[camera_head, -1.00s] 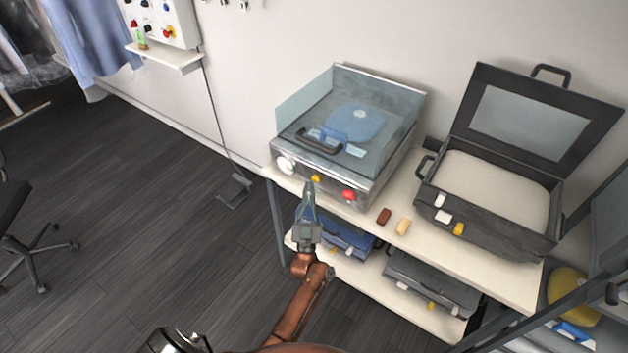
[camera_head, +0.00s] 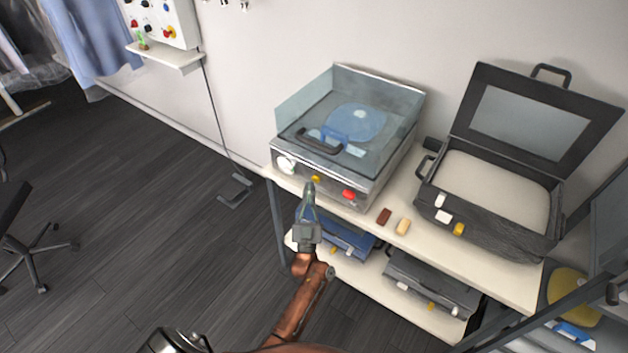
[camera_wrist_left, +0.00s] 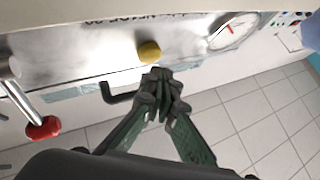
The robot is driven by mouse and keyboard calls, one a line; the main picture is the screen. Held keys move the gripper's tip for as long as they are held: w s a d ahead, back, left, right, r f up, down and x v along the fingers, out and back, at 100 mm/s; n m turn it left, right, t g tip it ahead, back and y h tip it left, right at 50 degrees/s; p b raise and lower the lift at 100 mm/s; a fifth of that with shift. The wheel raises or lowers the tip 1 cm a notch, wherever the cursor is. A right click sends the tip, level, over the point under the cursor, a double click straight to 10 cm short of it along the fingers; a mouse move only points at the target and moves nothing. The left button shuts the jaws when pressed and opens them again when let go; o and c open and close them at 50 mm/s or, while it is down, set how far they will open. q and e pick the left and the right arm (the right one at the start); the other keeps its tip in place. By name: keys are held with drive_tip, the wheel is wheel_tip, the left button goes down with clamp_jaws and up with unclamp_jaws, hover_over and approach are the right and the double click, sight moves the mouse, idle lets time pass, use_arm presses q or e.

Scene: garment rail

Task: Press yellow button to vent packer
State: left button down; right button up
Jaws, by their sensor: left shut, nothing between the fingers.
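The packer (camera_head: 345,135) is a silvery box with a clear lid, standing on the left end of a pale shelf table. Its front panel carries a white dial (camera_head: 285,163), a small yellow button (camera_head: 315,178) and a red knob (camera_head: 349,195). My left gripper (camera_head: 309,187) is shut and empty, its tips just below and in front of the yellow button. In the left wrist view the shut fingertips (camera_wrist_left: 160,76) lie close to the yellow button (camera_wrist_left: 149,51), with a small gap showing in the picture. Whether they touch is unclear. My right gripper is not in view.
A black open case (camera_head: 490,190) with a pale pad stands to the right on the table. A brown block (camera_head: 384,216) and a tan block (camera_head: 403,226) lie between. Closed cases sit on the lower shelf (camera_head: 390,298). Floor at left is clear beside an office chair (camera_head: 35,240).

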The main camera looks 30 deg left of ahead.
use_arm(q)
drive_tip(key=shift+w, duration=0.35)
drive_tip(key=shift+w, duration=0.35)
idle(0.6)
drive_tip(key=shift+s, duration=0.8)
drive_tip(key=shift+s+p, duration=0.1)
drive_tip(key=shift+p, duration=0.2)
drive_tip(key=s+p, duration=0.1)
drive_tip(key=s, duration=0.1)
drive_tip(key=s+p, duration=0.1)
drive_tip(key=s, duration=0.1)
drive_tip(key=shift+s+a, duration=0.2)
drive_tip(key=shift+s, duration=0.2)
